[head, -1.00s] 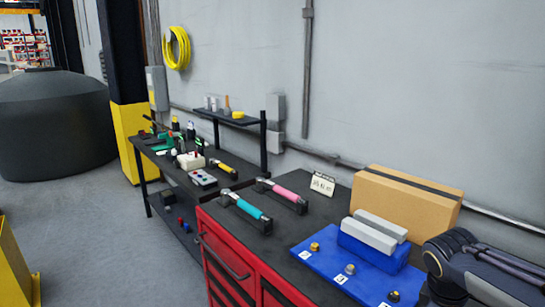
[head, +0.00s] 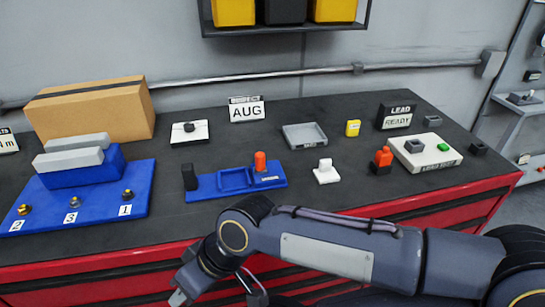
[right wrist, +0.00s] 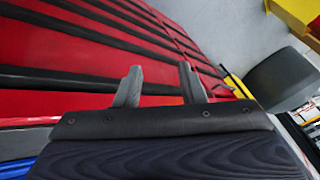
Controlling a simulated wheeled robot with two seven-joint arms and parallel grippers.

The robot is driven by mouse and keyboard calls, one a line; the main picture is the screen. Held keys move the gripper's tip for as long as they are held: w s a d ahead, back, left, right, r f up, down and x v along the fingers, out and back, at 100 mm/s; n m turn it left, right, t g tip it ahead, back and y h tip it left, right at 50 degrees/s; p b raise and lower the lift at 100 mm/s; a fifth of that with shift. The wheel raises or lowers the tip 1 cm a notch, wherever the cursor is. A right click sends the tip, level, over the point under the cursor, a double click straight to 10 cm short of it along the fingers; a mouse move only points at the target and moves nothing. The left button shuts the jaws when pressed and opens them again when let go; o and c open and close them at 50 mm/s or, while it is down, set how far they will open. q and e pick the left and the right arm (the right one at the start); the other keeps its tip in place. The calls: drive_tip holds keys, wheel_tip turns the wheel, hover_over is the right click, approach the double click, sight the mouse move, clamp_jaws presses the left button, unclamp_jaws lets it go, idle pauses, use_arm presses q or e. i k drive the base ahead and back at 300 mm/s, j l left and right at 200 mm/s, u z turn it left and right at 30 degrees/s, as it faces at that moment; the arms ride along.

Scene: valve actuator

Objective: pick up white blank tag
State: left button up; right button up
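No plainly blank white tag can be made out for sure in the head view. A small white block with an upright knob (head: 326,173) stands on the black bench top, right of the blue fixture (head: 235,180). A flat white plate with a black knob (head: 189,133) lies further back. My right gripper (head: 218,298) is low in front of the red cabinet, below the bench edge and apart from these things. In the right wrist view its two fingers (right wrist: 160,86) are spread with nothing between them. My left gripper is not in view.
A blue board with numbered studs (head: 90,205) and a cardboard box (head: 95,110) fill the bench's left. An AUG sign (head: 247,110), a grey tray (head: 304,136), a READY sign (head: 396,117) and a white base (head: 426,153) stand to the right. A wall shelf (head: 285,30) hangs above.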

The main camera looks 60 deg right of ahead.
sight(326, 174)
drive_tip(key=z, duration=2.65)
drive_tip(key=u, duration=0.8)
drive_tip(key=l+u, duration=0.25)
drive_tip(key=u, duration=0.2)
drive_tip(key=l+u, duration=0.25)
drive_tip(key=u, duration=0.15)
drive_tip(key=l+u, duration=0.25)
drive_tip(key=u, duration=0.2)
drive_tip(key=k+l+u, duration=0.15)
drive_tip(key=u, duration=0.25)
drive_tip(key=k+l+u, duration=0.15)
drive_tip(key=u, duration=0.3)
drive_tip(key=l, duration=0.1)
